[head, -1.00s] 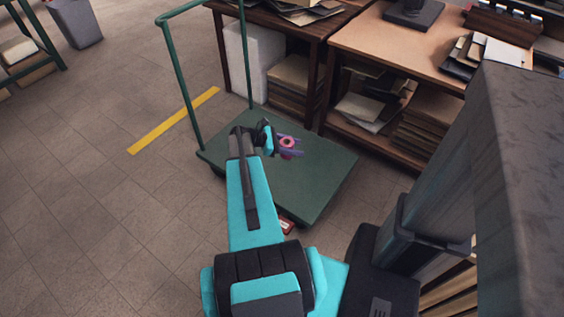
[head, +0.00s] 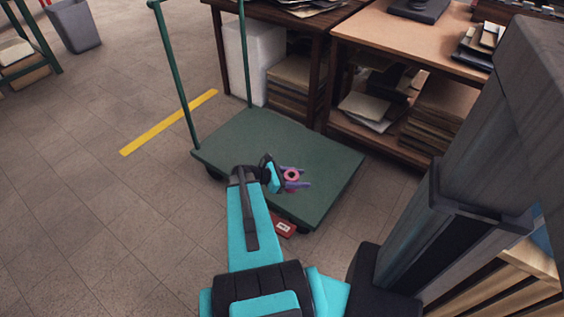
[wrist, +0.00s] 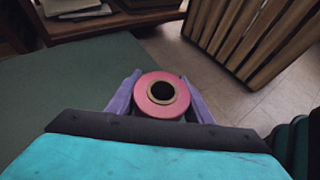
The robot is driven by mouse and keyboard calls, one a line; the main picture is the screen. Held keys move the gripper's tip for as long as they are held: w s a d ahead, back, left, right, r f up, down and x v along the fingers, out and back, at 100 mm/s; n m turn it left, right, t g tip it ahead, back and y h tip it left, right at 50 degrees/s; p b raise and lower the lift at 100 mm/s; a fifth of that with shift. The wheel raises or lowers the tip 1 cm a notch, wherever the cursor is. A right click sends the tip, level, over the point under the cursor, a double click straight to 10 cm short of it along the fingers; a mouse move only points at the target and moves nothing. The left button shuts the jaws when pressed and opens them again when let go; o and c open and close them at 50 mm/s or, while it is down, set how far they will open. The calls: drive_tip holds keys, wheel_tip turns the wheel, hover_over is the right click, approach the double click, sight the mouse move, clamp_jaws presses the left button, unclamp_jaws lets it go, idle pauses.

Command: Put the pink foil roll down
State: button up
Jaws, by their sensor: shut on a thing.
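The pink foil roll (head: 292,175) is a short pink ring with a dark hole in its middle. My gripper (head: 296,179) is shut on it, with one purple finger on each side. In the wrist view the pink foil roll (wrist: 162,92) stands between the fingers with its hole facing the camera. In the head view the roll shows over the green platform (head: 250,132) of a trolley, towards its front right. I cannot tell whether the roll touches the platform. The roll's lower part is hidden in both views.
The green platform is otherwise bare, with a green handle frame (head: 178,80) at its left. A red object (head: 283,226) lies on the floor by the front edge. Wooden tables (head: 405,40) with stacked boards stand behind. A slatted wooden crate (wrist: 250,35) is at the right.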

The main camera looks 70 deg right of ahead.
drive_tip(key=shift+n+t+h, duration=0.3)
drive_tip(key=shift+n, duration=0.1)
drive_tip(key=a+f+b, duration=0.1)
drive_tip(key=s+a+f+b, duration=0.1)
drive_tip(key=f+b, duration=0.1)
drive_tip(key=a+f+b, duration=0.1)
drive_tip(key=b, duration=0.1)
drive_tip(key=shift+s+a+f, duration=0.15)
drive_tip(key=shift+s+f, duration=0.2)
drive_tip(key=shift+f, duration=0.05)
drive_tip(key=shift+w, duration=0.1)
drive_tip(key=w+d+b, duration=0.1)
drive_tip(key=w+d, duration=0.1)
drive_tip(key=d, duration=0.1)
drive_tip(key=w+d+f+b, duration=0.1)
drive_tip(key=w+d, duration=0.1)
drive_tip(key=d, duration=0.2)
drive_tip(key=w+d+b, duration=0.1)
drive_tip(key=w+d, duration=0.1)
drive_tip(key=d, duration=0.2)
drive_tip(key=shift+w+d+f+b, duration=0.1)
drive_tip(key=shift+w+f+b, duration=0.1)
drive_tip(key=shift+w+b, duration=0.15)
drive_tip(key=shift+w+d, duration=0.45)
drive_tip(key=shift+d, duration=0.2)
